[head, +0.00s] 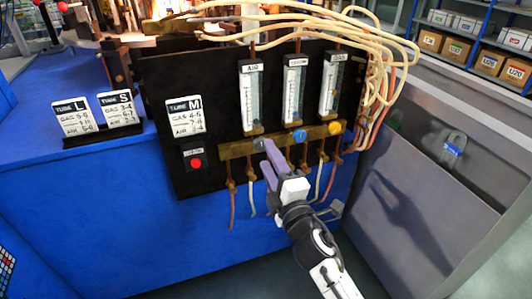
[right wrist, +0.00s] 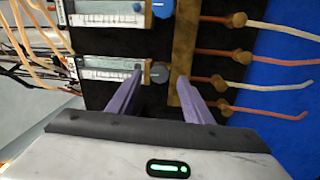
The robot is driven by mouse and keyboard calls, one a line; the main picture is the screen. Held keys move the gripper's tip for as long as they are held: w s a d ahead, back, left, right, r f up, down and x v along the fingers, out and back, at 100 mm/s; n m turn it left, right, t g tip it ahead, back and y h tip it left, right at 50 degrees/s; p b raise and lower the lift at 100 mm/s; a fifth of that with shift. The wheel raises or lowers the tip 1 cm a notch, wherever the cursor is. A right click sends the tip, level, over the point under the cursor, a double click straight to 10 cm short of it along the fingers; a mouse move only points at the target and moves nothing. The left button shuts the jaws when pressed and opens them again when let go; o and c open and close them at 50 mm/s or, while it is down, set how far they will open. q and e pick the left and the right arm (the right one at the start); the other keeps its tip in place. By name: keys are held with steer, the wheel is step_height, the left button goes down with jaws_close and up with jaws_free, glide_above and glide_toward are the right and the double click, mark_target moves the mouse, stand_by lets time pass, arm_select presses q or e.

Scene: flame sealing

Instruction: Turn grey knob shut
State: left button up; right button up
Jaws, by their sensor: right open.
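The grey knob (head: 258,143) sits on the brass bar (head: 228,151) below the left flowmeter, labelled AIR, on the black panel. My right gripper (head: 268,146) reaches up to it from below and partly covers it in the head view. In the right wrist view the grey knob (right wrist: 159,72) lies between the two purple fingertips of the open right gripper (right wrist: 160,74). A gap shows on both sides of the knob, and nothing is gripped. How deep the fingers reach past the knob is hard to tell. My left gripper is not in view.
A blue knob (head: 299,136) and a yellow knob (head: 335,128) sit to the right on the same bar. Thin tubes hang below it. A red button (head: 196,163) is on the panel at left. Hoses (head: 385,75) loop at the right. A blue bench (head: 120,210) stands around the panel.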

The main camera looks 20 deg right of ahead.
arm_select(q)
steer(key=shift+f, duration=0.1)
arm_select(e)
steer(key=s, duration=0.7)
steer(key=shift+s+f, duration=0.2)
steer(key=shift+f, duration=0.2)
steer(key=s+a+f+m+g+y, duration=0.15)
steer(key=s+f+m+g, duration=0.35)
steer(key=s+f+m, duration=0.5)
steer(key=s+a+f+m+g+y, duration=0.1)
steer(key=s+a+f+m+g, duration=0.35)
steer(key=s+f, duration=0.8)
arm_select(q)
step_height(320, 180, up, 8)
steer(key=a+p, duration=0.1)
steer(key=p, duration=1.2)
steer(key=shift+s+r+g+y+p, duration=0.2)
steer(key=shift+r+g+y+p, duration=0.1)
steer(key=shift+p, duration=0.1)
arm_select(e)
step_height(320, 180, up, 9)
steer(key=d+g, duration=0.1)
steer(key=d, duration=0.1)
steer(key=shift+s+d, duration=0.2)
steer(key=shift+d, duration=0.15)
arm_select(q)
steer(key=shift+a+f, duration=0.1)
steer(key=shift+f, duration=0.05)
arm_select(e)
steer(key=shift+m, duration=0.25)
